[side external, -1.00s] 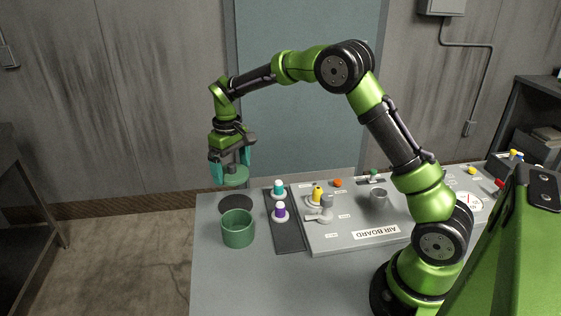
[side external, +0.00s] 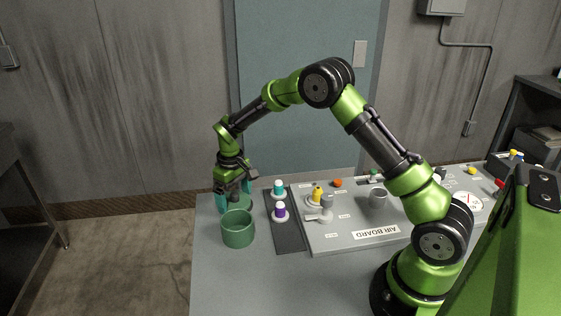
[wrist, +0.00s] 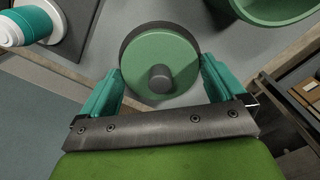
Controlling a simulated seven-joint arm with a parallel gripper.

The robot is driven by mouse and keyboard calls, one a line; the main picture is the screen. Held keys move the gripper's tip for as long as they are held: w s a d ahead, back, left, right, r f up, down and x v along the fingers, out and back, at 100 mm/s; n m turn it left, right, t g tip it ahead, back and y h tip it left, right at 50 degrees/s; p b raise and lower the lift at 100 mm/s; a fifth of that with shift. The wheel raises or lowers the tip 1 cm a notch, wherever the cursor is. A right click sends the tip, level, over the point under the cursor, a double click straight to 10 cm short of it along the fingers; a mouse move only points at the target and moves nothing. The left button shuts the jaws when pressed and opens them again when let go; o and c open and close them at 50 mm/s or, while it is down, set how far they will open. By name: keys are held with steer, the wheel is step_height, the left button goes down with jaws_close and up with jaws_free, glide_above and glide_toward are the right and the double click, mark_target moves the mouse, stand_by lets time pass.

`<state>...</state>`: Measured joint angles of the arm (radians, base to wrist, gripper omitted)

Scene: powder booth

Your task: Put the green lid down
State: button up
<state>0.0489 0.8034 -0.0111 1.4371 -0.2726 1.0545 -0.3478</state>
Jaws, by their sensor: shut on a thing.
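The green lid (wrist: 176,57) is a round disc with a grey knob in its middle. My gripper (wrist: 161,80) is shut on the lid, with a teal finger at each side of its rim. In the side view my gripper (side external: 234,205) is low at the table's far left, just behind the open green pot (side external: 238,232). The lid is over a dark round pad, whose edge (wrist: 127,43) shows as a crescent beside it in the wrist view. I cannot tell whether the lid touches the pad.
A dark strip (side external: 287,240) right of the pot holds a teal-capped bottle (side external: 278,187) and a purple-capped bottle (side external: 280,211). The grey air board (side external: 350,220) with knobs is further right. The table front (side external: 245,285) is clear.

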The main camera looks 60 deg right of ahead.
mark_target(234, 194)
steer(key=shift+f, duration=0.1)
steer(key=o, duration=0.6)
steer(key=shift+f, duration=0.1)
steer(key=shift+o, duration=0.2)
step_height(234, 194, up, 12)
steer(key=s+a+r+m+t+y, duration=0.1)
steer(key=s+a+r+m+t, duration=0.15)
steer(key=s+r, duration=0.95)
steer(key=s+a+t, duration=0.1)
steer(key=s+t, duration=0.1)
steer(key=s, duration=0.5)
steer(key=s+a+m+t+y, duration=0.1)
steer(key=s+a+t, duration=0.1)
steer(key=s, duration=0.5)
steer(key=shift+s+a+f+t, duration=0.15)
steer(key=shift+s+a+t, duration=0.15)
steer(key=shift+s+t, duration=0.05)
